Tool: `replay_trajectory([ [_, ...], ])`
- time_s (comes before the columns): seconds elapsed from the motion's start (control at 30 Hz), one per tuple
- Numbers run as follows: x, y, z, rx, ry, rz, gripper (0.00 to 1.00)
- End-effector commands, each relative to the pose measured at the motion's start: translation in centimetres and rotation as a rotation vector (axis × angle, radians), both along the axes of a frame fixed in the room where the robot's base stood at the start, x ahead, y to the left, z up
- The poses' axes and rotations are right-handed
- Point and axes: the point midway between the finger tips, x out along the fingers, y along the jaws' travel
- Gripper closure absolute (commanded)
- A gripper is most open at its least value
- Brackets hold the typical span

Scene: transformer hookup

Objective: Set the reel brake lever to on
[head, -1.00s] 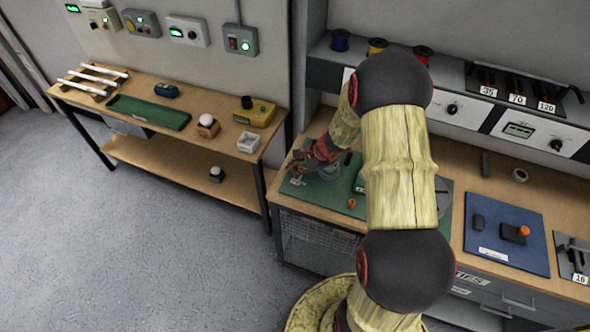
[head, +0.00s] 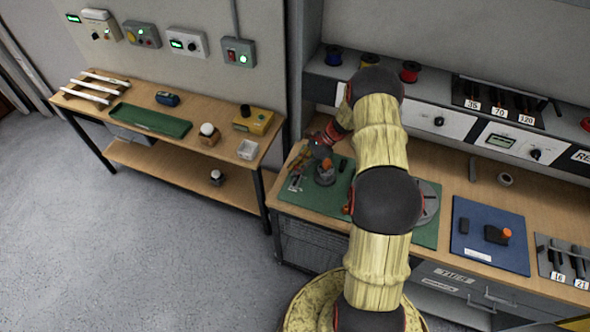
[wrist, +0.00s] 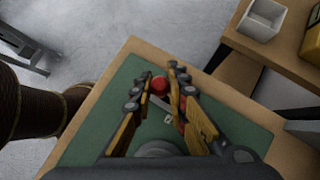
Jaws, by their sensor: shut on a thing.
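The brake lever shows in the wrist view as a round red knob (wrist: 160,84) over the green mat (wrist: 118,88). My gripper (wrist: 161,74) has its fingers on either side of the knob, closed on it. A small pale tag lies just below the knob. In the head view my gripper (head: 297,167) is low over the left end of the green mat (head: 424,235). The knob is too small there to make out, and the lever's setting cannot be read. A grey round fixture (head: 325,177) with an orange top stands just right of my gripper.
A blue mat (head: 490,262) with dark parts lies to the right on the same bench. A second table (head: 185,150) at the left holds a green tray (head: 150,120) and a white box (head: 248,149). Grey floor lies in front of that table.

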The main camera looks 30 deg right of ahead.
Motion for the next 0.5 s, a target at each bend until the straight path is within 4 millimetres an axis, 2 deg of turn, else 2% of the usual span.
replay_trajectory([
  [0.5,1.0,-1.3,-0.4,0.155,0.121,0.000,1.00],
])
